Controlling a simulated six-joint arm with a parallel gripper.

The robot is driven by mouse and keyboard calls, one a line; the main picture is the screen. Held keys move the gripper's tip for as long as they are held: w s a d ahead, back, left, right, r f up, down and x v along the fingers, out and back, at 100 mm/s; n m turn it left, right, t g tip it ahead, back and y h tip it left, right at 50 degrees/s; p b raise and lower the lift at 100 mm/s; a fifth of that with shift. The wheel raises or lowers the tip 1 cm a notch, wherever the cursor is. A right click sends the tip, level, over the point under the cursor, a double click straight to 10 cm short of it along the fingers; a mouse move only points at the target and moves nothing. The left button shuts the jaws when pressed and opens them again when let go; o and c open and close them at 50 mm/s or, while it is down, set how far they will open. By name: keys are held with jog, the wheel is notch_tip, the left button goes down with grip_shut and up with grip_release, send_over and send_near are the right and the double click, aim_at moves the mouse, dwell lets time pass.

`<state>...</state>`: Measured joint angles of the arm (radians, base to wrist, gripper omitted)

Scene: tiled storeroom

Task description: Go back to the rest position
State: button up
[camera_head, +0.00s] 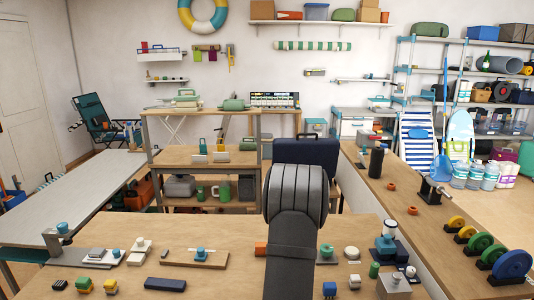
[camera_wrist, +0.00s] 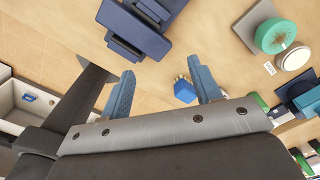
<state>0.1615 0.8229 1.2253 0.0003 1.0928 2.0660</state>
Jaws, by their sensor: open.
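My gripper (camera_wrist: 163,90) shows in the wrist view as two blue fingers set well apart. They are open, with nothing held between them. A small blue block (camera_wrist: 184,90) appears in the gap nearer the right finger; it looks to lie on the wooden surface below, and I cannot tell its distance from the fingers. In the head view my dark arm rises over the middle of the front workbench (camera_head: 225,285), and my gripper is hidden there.
The bench holds a turquoise knob (camera_head: 326,250), a white knob (camera_head: 351,252), a blue-knobbed fixture on a board (camera_head: 180,260) and several small blocks. A dark blue case (camera_head: 305,160) stands behind my arm. Colored discs (camera_head: 480,242) line the right counter. A grey table (camera_head: 75,200) is left.

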jog(key=w+a+f+m, duration=0.1)
jog(key=w+a+f, duration=0.4)
jog(key=a, duration=0.3)
jog(key=shift+a, duration=0.15)
jog(key=o, duration=0.7)
jog(key=shift+o, duration=1.1)
jog(key=shift+r, duration=0.1)
jog(key=s+d+r+n+t, duration=0.2)
jog(key=s+r+n, duration=0.1)
jog(key=r+n, duration=0.85)
jog(key=s+d+r+n+t, duration=0.25)
jog(key=r+n, duration=0.55)
jog(key=n, duration=0.7)
jog(key=x, duration=0.8)
jog(key=shift+s+a+f, duration=0.15)
jog(key=shift+s+f, duration=0.05)
jog(key=shift+f, duration=0.3)
jog(key=shift+r, duration=0.15)
